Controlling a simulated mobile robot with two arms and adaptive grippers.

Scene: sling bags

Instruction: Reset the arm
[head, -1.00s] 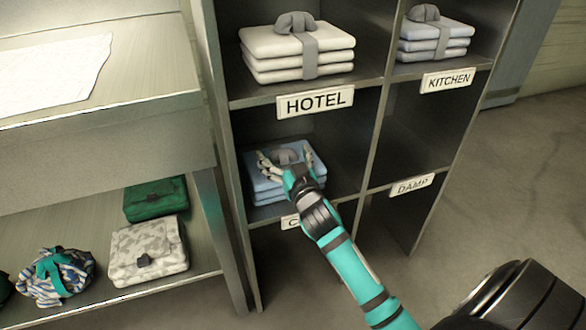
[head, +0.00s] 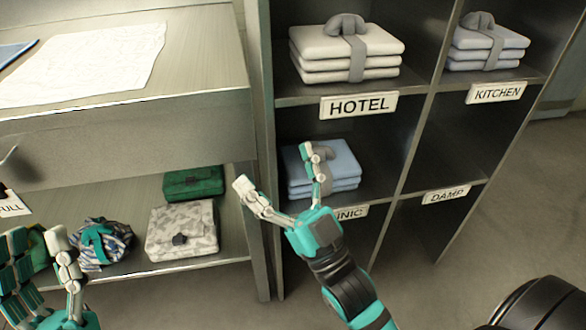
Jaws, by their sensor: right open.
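My right gripper (head: 277,180) is open and empty in front of the shelf unit's clinic compartment. Its fingers are spread wide, one over the left post and one in front of the blue stack. The light blue folded stack (head: 341,168), with a grey strap, lies in that compartment, partly hidden by a finger.
The shelf unit (head: 265,150) holds a white stack (head: 347,50) above HOTEL and a grey-blue stack (head: 487,42) above KITCHEN. The DAMP compartment (head: 450,150) looks empty. The lower shelf holds a green bag (head: 194,183), a camouflage bag (head: 183,230) and a striped bundle (head: 103,246). Paper (head: 90,60) lies on the tabletop.

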